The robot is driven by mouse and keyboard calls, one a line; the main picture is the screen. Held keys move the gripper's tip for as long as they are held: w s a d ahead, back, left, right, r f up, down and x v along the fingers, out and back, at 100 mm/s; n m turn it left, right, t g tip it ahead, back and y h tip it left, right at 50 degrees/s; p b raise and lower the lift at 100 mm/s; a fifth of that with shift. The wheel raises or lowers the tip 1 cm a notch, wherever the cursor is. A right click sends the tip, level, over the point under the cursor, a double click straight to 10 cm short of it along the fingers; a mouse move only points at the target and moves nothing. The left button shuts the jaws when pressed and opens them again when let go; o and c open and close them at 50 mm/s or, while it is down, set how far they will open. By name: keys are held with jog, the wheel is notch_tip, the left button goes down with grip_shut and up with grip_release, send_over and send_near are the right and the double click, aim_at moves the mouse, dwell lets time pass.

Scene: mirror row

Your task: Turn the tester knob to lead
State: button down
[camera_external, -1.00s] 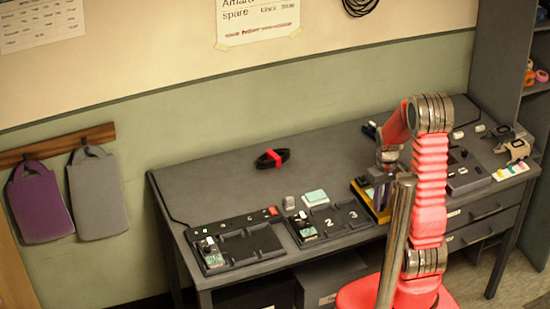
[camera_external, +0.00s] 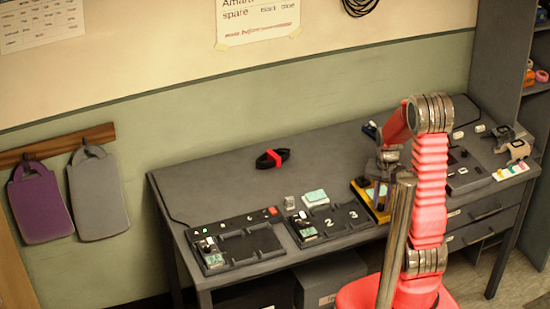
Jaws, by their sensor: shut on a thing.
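The tester (camera_external: 361,191) is a yellow box with a pale face, near the front edge of the bench, right of the numbered tray. My gripper (camera_external: 377,205) points down over it, partly hidden behind my own arm. It is shut on the tester knob, which is too small and too covered to see clearly. I cannot read the tester's markings or which way the knob points.
The numbered tray (camera_external: 325,238) and a dark tray with a green board (camera_external: 250,262) lie to the left. A black cable coil with a red tie (camera_external: 272,158) lies farther back. A dark panel (camera_external: 467,181) is to the right.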

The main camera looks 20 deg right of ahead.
aim_at(381, 205)
jog(key=shift+m, duration=0.3)
jog(key=c, duration=1.6)
grip_release()
jog(key=shift+r, duration=0.1)
notch_tip(381, 205, up, 14)
jog(key=shift+f, duration=0.2)
jog(key=shift+w, duration=0.1)
